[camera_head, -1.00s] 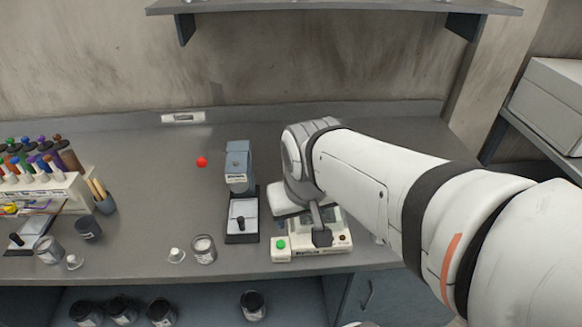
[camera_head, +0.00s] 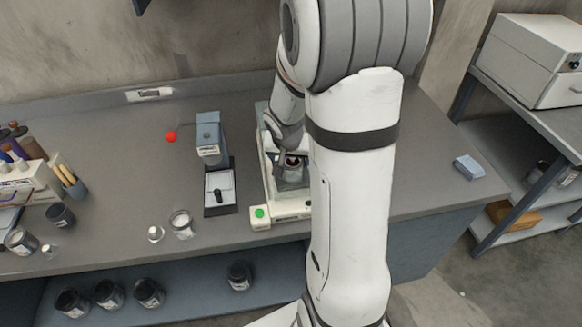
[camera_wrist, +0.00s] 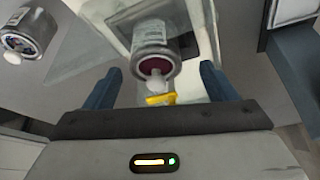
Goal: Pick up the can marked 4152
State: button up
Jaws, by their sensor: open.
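A metal can (camera_wrist: 152,47) with a pale label and dark red inside sits ahead of my gripper (camera_wrist: 160,82) in the wrist view, roughly in line with the gap between its two blue fingers. The fingers are apart and nothing is between them that I can tell is gripped. In the head view, a can with a dark red top (camera_head: 291,164) stands on the white bench device, close below my wrist; the arm partly hides it. A second can (camera_wrist: 28,35) shows at the upper left of the wrist view. No number 4152 is readable on any can.
A grey stand device (camera_head: 208,140) is left of the white bench device (camera_head: 270,205). An open can (camera_head: 182,222) and a small white-topped item (camera_head: 155,233) stand near the bench's front edge. Dark cans (camera_head: 148,292) line the lower shelf. The bench's right part is mostly clear.

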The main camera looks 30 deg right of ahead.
aim_at(292, 161)
jog(key=x, duration=0.5)
jog(key=shift+s+d+f+b, duration=0.1)
jog(key=shift+d+f+b, duration=0.1)
jog(key=shift+f+b, duration=0.15)
jog(key=shift+r, duration=0.1)
jog(key=shift+c, duration=0.6)
jog(key=c, duration=1.1)
jog(key=shift+r, duration=0.1)
jog(key=shift+c, duration=0.2)
